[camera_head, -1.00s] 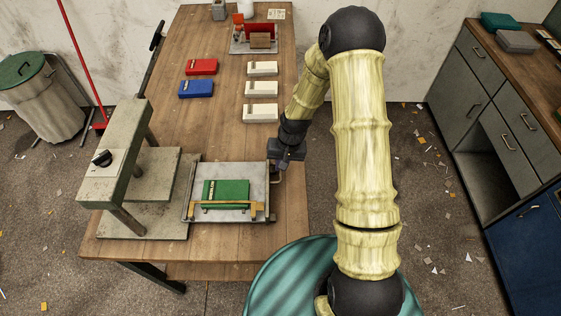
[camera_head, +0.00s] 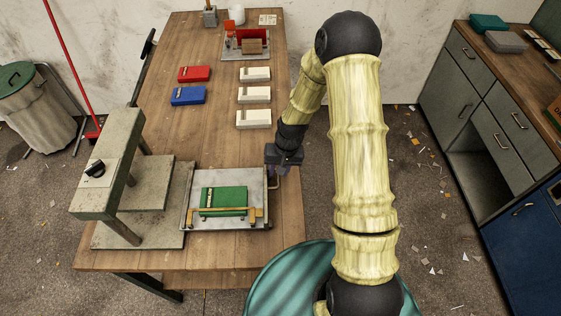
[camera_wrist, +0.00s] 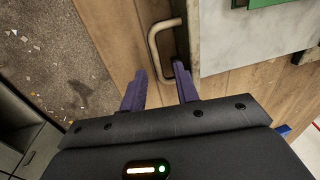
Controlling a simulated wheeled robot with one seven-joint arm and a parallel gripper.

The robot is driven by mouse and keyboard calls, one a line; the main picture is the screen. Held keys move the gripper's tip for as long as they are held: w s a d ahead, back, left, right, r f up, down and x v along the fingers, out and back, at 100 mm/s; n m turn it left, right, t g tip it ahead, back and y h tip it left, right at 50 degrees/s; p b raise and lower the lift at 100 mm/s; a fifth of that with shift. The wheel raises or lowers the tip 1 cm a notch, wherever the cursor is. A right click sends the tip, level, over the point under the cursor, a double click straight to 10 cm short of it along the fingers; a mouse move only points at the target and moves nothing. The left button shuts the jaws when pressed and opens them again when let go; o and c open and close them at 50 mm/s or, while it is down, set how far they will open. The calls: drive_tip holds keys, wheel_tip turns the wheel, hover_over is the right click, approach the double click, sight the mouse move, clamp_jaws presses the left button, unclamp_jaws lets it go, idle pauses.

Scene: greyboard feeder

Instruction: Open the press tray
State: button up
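The press tray (camera_head: 188,215) is a flat grey metal plate at the table's front, right up against the press (camera_head: 100,190). A green book (camera_head: 222,198) lies on it, with a wooden bar across its near edge. The tray's thin metal handle (camera_head: 275,180) sticks out on the right; it also shows in the wrist view (camera_wrist: 154,46). My gripper (camera_head: 281,171) is beside the handle, past the tray's right edge. In the wrist view its two purple fingers (camera_wrist: 160,72) are apart, with the handle's near end appearing between their tips. I cannot tell whether they touch it.
White blocks (camera_head: 254,95), a red book (camera_head: 194,73) and a blue book (camera_head: 188,95) lie farther back on the table (camera_head: 215,140). A green round stool (camera_head: 285,280) is at the near right. Open floor lies right of the table.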

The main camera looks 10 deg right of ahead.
drive_tip(key=d+r+b, duration=0.2)
drive_tip(key=d+r, duration=0.1)
drive_tip(key=r, duration=1.4)
drive_tip(key=shift+s, duration=0.15)
drive_tip(key=s+d+r+n+t+h, duration=0.1)
drive_tip(key=s+d+t+h, duration=0.1)
drive_tip(key=s, duration=1.2)
drive_tip(key=shift+d+r, duration=0.4)
drive_tip(key=shift+d, duration=0.2)
drive_tip(key=shift+w, duration=0.15)
